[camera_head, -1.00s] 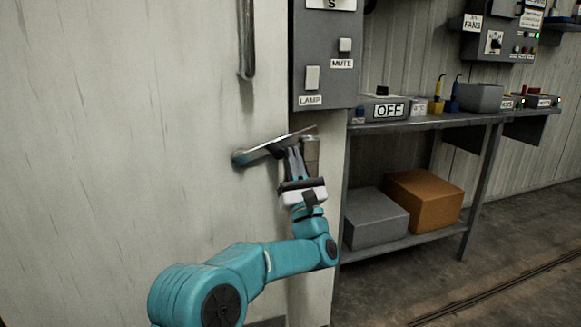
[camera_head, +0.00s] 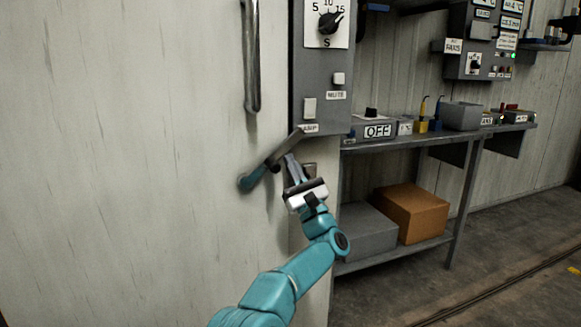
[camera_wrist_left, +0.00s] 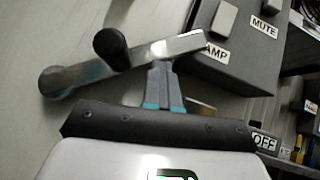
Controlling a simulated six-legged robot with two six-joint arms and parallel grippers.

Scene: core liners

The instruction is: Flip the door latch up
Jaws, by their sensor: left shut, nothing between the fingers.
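The door latch (camera_head: 252,178) is a metal bar on the pale door, tilted with its right end up. Its left end looks teal, and a dark part sits along its middle. My left gripper (camera_head: 290,158) is shut and empty, its fingertips just under the bar's raised right part. In the left wrist view, the latch (camera_wrist_left: 75,76) crosses above my left gripper (camera_wrist_left: 160,68), with a dark round knob (camera_wrist_left: 110,44) standing out from it. The fingertips look at or against the bar's underside; exact contact is unclear. My right gripper is out of view.
A vertical door handle (camera_head: 251,75) hangs above the latch. A grey switch box (camera_head: 308,75) is close above the bar's right end. A shelf (camera_head: 410,138) with boxes stands to the right.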

